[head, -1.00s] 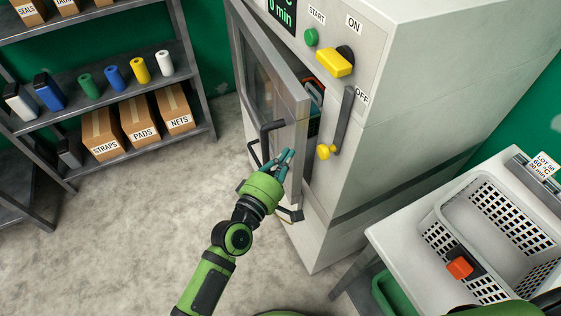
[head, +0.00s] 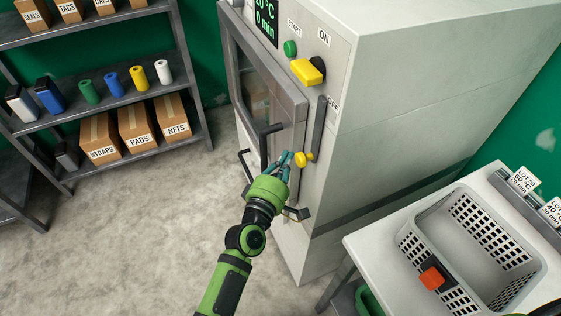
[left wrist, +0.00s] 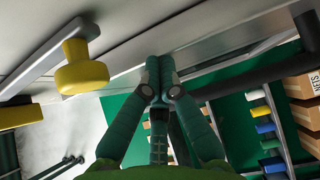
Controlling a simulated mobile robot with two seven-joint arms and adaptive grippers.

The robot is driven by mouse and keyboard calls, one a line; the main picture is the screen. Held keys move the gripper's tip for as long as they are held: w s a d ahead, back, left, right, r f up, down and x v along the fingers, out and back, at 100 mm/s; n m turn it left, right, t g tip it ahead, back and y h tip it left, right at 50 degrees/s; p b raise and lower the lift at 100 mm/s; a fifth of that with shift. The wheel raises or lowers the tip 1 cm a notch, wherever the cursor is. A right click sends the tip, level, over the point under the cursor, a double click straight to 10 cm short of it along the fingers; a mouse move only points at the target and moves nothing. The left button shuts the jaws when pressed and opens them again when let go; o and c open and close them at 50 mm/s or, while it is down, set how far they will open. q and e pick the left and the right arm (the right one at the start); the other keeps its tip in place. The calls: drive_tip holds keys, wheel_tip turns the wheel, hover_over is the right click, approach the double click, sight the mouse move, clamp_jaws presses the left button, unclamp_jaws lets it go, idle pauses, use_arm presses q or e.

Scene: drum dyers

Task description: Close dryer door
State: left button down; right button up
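The dryer door (head: 293,105), grey-framed with a dark window, lies almost flush with the white dryer front; I cannot tell whether it is fully seated. Its black bar handle (head: 264,143) stands out at the lower part. A grey lever with a yellow knob (head: 304,159) is on the front, right of the door; the knob also shows in the left wrist view (left wrist: 82,72). My left gripper (head: 285,160) is at the door's lower right, fingertips together and empty. In the left wrist view its tips (left wrist: 157,72) appear against the grey door frame.
A yellow switch (head: 308,71) and green start button (head: 290,48) are above the lever. A grey basket (head: 513,226) with an orange clip stands on a white table at right. A shelf (head: 130,67) with boxes and spools is at left. The floor between is clear.

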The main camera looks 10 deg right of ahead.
use_arm(q)
drive_tip(key=shift+s+d+r, duration=0.3)
drive_tip(key=shift+s+d, duration=0.1)
drive_tip(key=shift+d, duration=0.1)
drive_tip(key=a+v, duration=0.1)
drive_tip(key=v, duration=1.1)
drive_tip(key=shift+w+f, duration=0.25)
drive_tip(key=shift+w, duration=0.1)
